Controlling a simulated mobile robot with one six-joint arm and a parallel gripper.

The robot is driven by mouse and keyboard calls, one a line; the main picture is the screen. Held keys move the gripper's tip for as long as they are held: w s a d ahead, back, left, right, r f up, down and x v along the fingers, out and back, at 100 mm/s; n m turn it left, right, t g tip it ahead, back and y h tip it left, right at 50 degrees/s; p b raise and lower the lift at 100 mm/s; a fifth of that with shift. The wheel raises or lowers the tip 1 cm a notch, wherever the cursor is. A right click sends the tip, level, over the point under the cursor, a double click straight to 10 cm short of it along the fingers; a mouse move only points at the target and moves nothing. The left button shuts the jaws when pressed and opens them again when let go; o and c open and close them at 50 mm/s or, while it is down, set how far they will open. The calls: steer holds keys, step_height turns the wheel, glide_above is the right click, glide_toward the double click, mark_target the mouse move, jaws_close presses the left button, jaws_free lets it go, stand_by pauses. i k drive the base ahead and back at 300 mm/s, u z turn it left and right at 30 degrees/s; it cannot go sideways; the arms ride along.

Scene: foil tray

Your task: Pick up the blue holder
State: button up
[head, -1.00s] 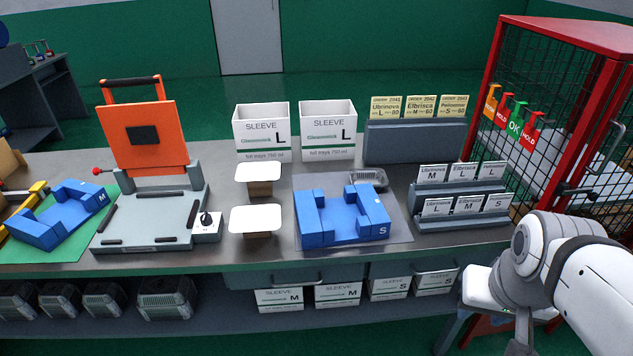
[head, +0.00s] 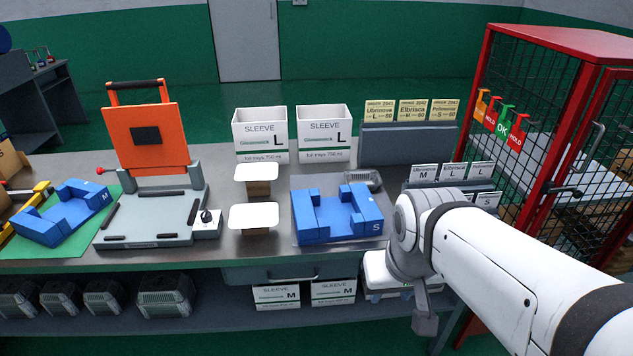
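Two blue holders show in the head view. One blue holder (head: 330,226), marked S, sits on a grey mat on the bench, right of the middle. The other blue holder (head: 42,226), marked M, sits on a green mat (head: 75,243) at the left. My arm reaches in from the right, its joint beside the S holder's right side and nearer the camera. The arm's end hangs low in front of the bench; I cannot make out the fingers or whether they hold anything. Neither holder is visibly touched by my arm.
An orange-lidded press (head: 145,140) stands left of two white-topped stands (head: 254,216). White sleeve boxes (head: 260,130), a card rack (head: 408,145) and a clear tray (head: 362,178) are behind. A red mesh cage (head: 548,150) is at the right. My arm partly hides the label rack (head: 452,175).

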mark_target(335, 212)
steer(key=z, duration=0.05)
steer(key=i, duration=1)
steer(key=u, duration=0.05)
